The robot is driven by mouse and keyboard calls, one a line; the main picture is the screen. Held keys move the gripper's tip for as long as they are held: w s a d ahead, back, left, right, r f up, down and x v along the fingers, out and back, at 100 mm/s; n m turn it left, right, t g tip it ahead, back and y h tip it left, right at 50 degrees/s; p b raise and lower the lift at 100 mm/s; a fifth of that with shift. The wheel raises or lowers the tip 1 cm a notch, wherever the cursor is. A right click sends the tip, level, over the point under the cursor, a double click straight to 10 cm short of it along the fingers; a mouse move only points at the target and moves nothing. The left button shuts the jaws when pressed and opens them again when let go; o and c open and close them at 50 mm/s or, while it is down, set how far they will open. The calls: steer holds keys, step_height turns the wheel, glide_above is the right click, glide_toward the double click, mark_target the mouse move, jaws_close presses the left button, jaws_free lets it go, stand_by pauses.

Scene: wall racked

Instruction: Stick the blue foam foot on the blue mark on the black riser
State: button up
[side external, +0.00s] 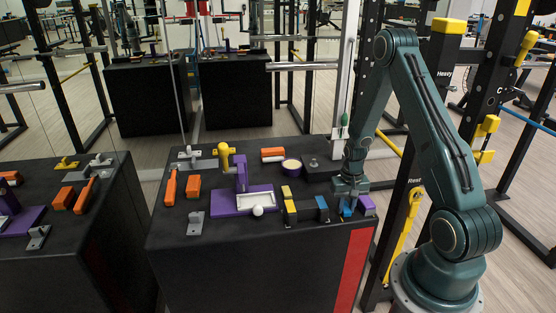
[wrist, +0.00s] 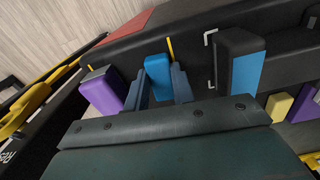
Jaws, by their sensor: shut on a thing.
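My gripper (side external: 347,207) points down near the front right of the black table and is shut on a blue foam foot (wrist: 158,76). In the wrist view the foot sits between the two grey fingers; in the side view only a little of its blue shows by the fingertips. A dark block with a blue face (wrist: 247,72) stands beside it, and also shows in the side view (side external: 322,208). A low black box (side external: 318,174) with a grey knob, possibly the riser, stands farther back. I cannot make out a blue mark on it.
A purple block (side external: 367,205) stands close beside my gripper, near the right edge. A red strip (side external: 355,258) marks the table's front.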

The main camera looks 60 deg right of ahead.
step_height(320, 180, up, 20)
stand_by(0.8)
steer(key=shift+f, duration=0.15)
steer(key=n, duration=0.1)
glide_above(322, 204)
step_height(322, 204, down, 6)
stand_by(0.4)
steer(key=shift+f, duration=0.15)
steer(key=shift+f, duration=3.85)
steer(key=shift+f, duration=0.2)
steer(key=o, duration=1)
